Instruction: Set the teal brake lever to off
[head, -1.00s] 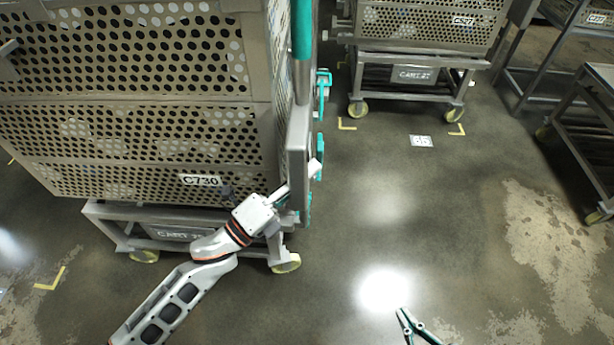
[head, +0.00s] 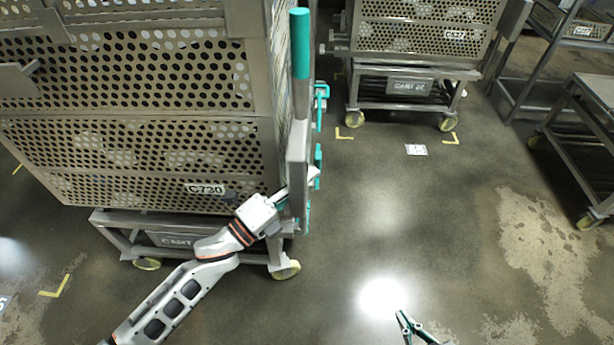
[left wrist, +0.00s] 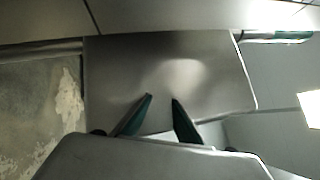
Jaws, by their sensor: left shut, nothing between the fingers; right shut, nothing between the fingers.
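The teal brake lever (head: 300,45) stands near upright at the right side of the perforated cart, with a teal grip on a grey rod. The rod's lower end meets a grey housing (head: 298,150). My left gripper (head: 287,194) is at the lower part of this housing, well below the teal grip; its tips are partly hidden. My right gripper (head: 403,318) is shut and empty, low over the floor.
The perforated cart labelled C730 (head: 205,188) fills the left. Teal fittings (head: 320,92) line its right side. Another perforated cart (head: 410,85) stands behind, and metal racks (head: 590,130) stand at right.

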